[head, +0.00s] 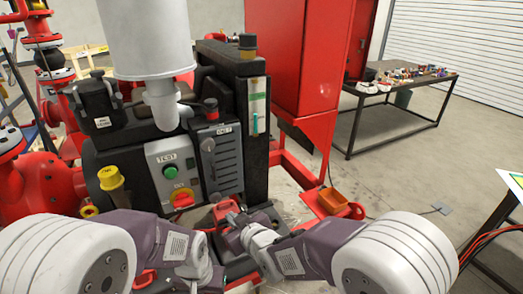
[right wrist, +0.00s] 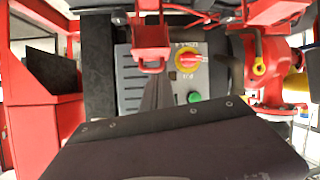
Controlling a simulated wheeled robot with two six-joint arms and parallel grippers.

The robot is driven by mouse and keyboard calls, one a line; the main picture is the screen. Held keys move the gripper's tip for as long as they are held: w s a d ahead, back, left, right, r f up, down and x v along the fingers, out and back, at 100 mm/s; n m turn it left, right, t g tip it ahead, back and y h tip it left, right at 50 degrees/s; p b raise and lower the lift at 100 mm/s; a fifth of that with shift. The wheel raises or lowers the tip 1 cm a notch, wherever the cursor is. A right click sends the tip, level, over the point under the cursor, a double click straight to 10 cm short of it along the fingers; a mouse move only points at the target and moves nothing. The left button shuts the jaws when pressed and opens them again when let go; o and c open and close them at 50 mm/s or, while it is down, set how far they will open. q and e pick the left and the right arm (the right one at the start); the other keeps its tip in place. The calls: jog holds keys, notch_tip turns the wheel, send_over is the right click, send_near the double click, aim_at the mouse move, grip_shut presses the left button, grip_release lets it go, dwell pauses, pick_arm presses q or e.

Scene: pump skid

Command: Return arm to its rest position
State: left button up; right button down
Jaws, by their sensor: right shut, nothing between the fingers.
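My right arm comes in from the right in the head view. Its gripper (head: 230,218) is in front of the pump skid's control panel, close to a red part (head: 225,209). In the right wrist view the dark fingers (right wrist: 155,95) are shut with nothing between them, pointing at the grey panel. My left arm comes in from the left and bends toward the bottom middle. Its wrist shows, but I cannot make out its fingers.
The panel has a green button (head: 170,172) and a red-yellow switch (head: 182,198); the switch also shows in the right wrist view (right wrist: 188,60). A table (head: 408,108) with small parts stands back right. Open floor lies between.

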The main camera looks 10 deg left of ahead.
jog(key=w+d+r+m+t+h+p, duration=0.1)
jog(key=w+d+m+h, duration=0.2)
jog(key=d, duration=0.9)
jog(key=w+d+r+m+h+p, duration=0.1)
jog(key=w+d+r+m+h, duration=0.15)
jog(key=d, duration=0.85)
jog(key=s+d+f+m+g+h, duration=0.2)
jog(key=s+d+f+m+g, duration=0.15)
jog(key=s+d+f, duration=0.55)
jog(key=s+f+g, duration=0.1)
jog(key=s+g, duration=0.2)
jog(key=s, duration=0.3)
jog(key=s+f+m+g, duration=0.1)
jog(key=s+f+g, duration=0.1)
jog(key=s, duration=0.5)
jog(key=shift+s+d+g, duration=0.2)
jog(key=shift+d+g, duration=0.15)
jog(key=shift+g, duration=0.3)
jog(key=shift+a, duration=0.1)
